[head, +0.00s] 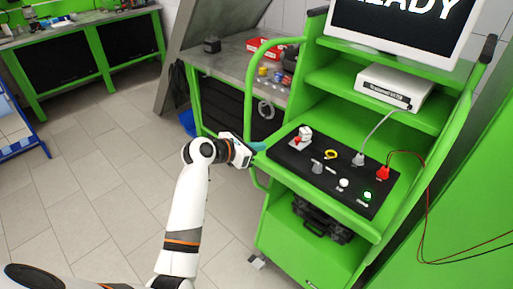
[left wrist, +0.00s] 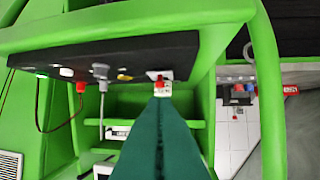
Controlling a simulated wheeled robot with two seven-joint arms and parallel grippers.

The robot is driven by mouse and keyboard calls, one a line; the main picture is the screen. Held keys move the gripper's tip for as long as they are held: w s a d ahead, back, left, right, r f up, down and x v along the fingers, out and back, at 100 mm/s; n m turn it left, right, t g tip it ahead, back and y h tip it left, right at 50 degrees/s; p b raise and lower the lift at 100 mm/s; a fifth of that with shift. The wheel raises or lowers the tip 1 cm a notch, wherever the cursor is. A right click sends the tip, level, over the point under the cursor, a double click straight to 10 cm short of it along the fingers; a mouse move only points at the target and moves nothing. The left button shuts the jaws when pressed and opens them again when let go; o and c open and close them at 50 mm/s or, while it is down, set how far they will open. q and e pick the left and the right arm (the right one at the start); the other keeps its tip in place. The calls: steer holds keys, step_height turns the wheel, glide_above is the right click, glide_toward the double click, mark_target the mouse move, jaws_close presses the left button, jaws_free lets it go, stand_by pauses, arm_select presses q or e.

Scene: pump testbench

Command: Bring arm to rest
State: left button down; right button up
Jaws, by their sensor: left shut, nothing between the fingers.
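My left arm (head: 188,215) reaches up from the bottom of the head view toward the green test bench. My left gripper (head: 260,146) is just left of the bench's black control panel (head: 318,185). Its teal fingers are shut and empty. In the left wrist view the shut fingers (left wrist: 160,100) point toward the panel, with the white-based red switch (left wrist: 160,76) beyond their tips. That switch also shows in the head view (head: 301,137). I cannot tell the exact gap between fingertips and panel. My right gripper is not in view.
The panel carries a yellow ring (head: 330,154), a red plug (head: 383,173) with cables and a lit green button (head: 367,196). A monitor (head: 405,24) reads "READY". Tiled floor (head: 90,190) to the left is clear.

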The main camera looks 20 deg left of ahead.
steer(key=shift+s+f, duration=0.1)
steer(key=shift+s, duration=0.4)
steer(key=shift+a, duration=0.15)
